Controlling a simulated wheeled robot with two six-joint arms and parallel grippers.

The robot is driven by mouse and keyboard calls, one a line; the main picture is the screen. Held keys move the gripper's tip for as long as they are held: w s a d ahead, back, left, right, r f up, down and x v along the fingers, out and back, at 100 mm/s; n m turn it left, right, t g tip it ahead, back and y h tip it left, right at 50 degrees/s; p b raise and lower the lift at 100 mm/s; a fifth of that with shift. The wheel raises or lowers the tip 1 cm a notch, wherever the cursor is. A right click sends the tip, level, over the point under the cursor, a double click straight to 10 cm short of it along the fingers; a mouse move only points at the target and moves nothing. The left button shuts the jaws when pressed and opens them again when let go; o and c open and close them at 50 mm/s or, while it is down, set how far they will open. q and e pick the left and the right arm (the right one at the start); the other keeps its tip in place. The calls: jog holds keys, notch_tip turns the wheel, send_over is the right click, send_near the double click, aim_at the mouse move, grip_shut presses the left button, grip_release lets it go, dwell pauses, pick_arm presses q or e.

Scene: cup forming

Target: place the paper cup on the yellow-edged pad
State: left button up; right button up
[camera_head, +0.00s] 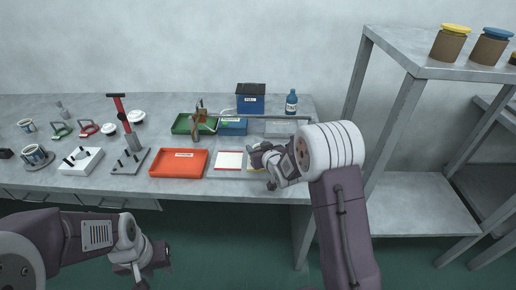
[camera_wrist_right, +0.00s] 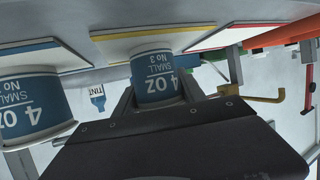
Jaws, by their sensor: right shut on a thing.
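The paper cup (camera_wrist_right: 154,80) is blue with white "4 OZ SMALL No 3" lettering. It sits between the fingers of my right gripper (camera_wrist_right: 156,98), which is shut on it; the wrist picture is upside down. The cup's base is at the white yellow-edged pad (camera_wrist_right: 115,44); I cannot tell if it touches. In the head view my right gripper (camera_head: 264,160) covers most of this pad (camera_head: 255,169) and hides the cup. My left gripper (camera_head: 148,266) hangs low in front of the bench, and its finger opening is unclear.
Another blue cup (camera_wrist_right: 30,104) stands on a blue-edged pad (camera_wrist_right: 20,48). A red-edged pad (camera_head: 230,159) lies beside the yellow-edged one, with an orange tray (camera_head: 179,164) to its left. A blue box (camera_head: 250,105) and bottle (camera_head: 291,103) stand behind. A metal rack stands right.

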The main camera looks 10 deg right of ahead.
jog(key=o, duration=1.3)
jog(key=shift+f, duration=0.1)
jog(key=shift+s+r+p, duration=0.15)
jog(key=shift+r+p, duration=0.2)
jog(key=v, duration=1.1)
jog(key=shift+s+d+r+p, duration=0.15)
jog(key=shift+s+p, duration=0.15)
jog(key=shift+p, duration=0.05)
